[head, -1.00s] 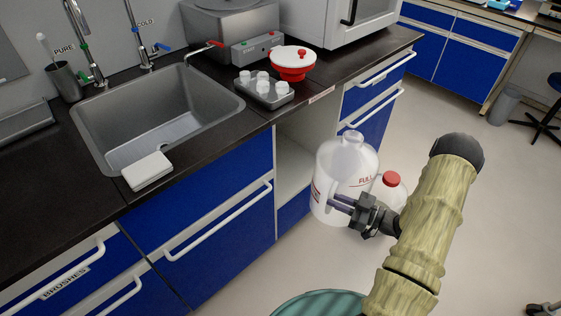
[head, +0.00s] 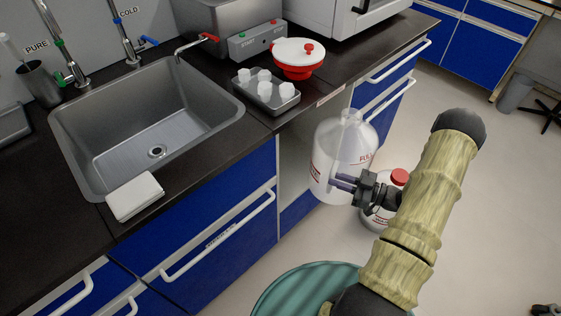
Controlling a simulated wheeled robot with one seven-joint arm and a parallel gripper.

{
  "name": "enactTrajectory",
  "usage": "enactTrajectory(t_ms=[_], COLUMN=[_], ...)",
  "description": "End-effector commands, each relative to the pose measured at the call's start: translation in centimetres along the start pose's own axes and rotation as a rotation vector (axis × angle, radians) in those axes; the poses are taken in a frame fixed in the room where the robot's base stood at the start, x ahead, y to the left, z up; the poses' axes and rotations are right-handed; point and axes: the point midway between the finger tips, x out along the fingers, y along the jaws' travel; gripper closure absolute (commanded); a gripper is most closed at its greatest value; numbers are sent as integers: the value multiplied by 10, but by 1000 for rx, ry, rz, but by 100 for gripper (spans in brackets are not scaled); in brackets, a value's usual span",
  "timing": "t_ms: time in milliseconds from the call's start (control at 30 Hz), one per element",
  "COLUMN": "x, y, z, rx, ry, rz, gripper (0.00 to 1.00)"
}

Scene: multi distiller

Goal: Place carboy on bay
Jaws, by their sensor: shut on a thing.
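The carboy (head: 345,138) is a large translucent white jug with red markings and a narrow neck. It is upright in front of the open bay (head: 297,165) in the counter front, between the blue cabinets. My gripper (head: 345,183) is shut on the carboy's lower side, at its right.
A second jug with a red cap (head: 398,178) stands on the floor behind my gripper. The black countertop holds a sink (head: 150,125), a tray of white cups (head: 285,100), a red-and-white lidded pot (head: 299,55) and a folded white cloth (head: 134,195).

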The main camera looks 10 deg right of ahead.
Motion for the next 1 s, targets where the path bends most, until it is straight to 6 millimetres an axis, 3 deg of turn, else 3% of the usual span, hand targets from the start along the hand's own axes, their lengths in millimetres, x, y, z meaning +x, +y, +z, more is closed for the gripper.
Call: enactTrajectory(t_ms=[267,833,1000], x=[12,119,137], y=[0,-1,-1], z=[-2,-1,-2], rx=[-5,-6,-7], ry=[6,5,5], rz=[-3,-8,-7], gripper=[100,100,100])
